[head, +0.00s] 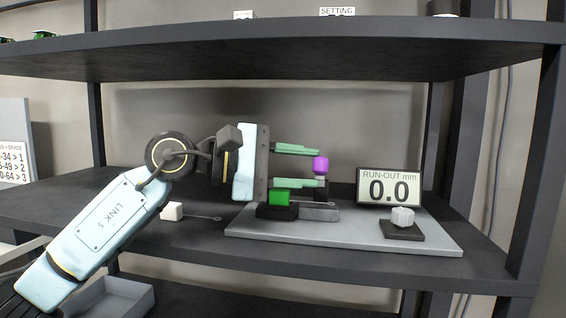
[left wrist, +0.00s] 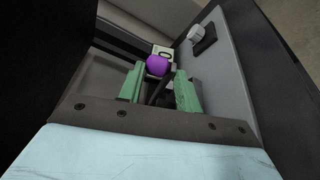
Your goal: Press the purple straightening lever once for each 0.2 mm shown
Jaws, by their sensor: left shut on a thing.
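The purple lever knob (head: 320,163) stands on a dark post on the grey base plate (head: 265,234). It also shows in the left wrist view (left wrist: 157,65), between the green fingertips. My left gripper (head: 319,168) reaches in from the left with its green fingers set apart on either side of the lever, shut on it. The run-out display (head: 388,188) stands right of the lever and reads 0.0 mm. My right gripper is not in view.
A green block (head: 279,198) on a black base sits below my left gripper. A white knob (head: 402,216) on a dark pad is at the plate's right. A small white block (head: 172,211) with a wire lies left of the plate. A shelf (head: 290,55) hangs overhead.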

